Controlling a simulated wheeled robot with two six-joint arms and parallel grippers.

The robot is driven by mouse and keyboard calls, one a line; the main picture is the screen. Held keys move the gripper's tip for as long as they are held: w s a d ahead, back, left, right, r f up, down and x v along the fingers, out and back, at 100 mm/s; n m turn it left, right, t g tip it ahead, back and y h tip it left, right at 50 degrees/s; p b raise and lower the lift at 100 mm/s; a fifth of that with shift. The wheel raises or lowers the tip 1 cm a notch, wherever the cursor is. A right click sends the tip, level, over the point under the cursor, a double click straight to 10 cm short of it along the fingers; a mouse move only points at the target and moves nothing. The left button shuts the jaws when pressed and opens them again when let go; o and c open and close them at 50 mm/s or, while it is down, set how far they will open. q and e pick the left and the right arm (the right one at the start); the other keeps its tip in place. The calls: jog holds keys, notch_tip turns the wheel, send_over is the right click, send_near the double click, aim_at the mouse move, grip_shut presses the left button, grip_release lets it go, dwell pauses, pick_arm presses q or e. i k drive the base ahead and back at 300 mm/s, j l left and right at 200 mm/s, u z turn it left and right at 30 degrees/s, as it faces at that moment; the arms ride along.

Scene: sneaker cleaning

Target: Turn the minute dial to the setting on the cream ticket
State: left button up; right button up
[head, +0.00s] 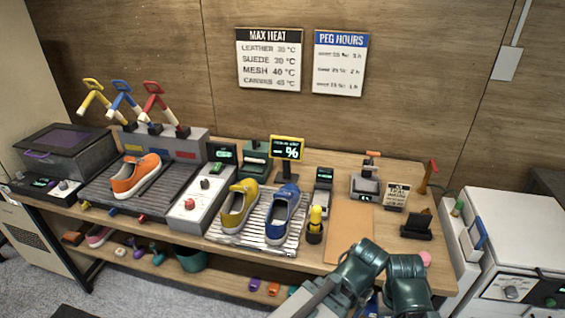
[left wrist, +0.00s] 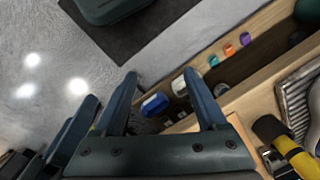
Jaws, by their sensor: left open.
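I cannot tell which dial is the minute dial. My left gripper (left wrist: 162,98) is open and empty in the left wrist view, over the shelf and floor by the bench edge. Dark finger-like bars at the left of that view may be my right gripper (left wrist: 68,130); its state is unclear.
A yellow shoe (head: 239,205) and a blue shoe (head: 284,213) sit on a metal rack. An orange shoe (head: 136,177) is on a dark ribbed mat. A yellow-topped bottle (head: 315,222) stands beside the bare tan board (head: 348,234).

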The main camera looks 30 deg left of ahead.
aim_at(62, 185)
jog(key=j+u, duration=0.2)
jog(key=j, duration=1.75)
jog(key=j+u, duration=0.2)
jog(key=j, duration=1.75)
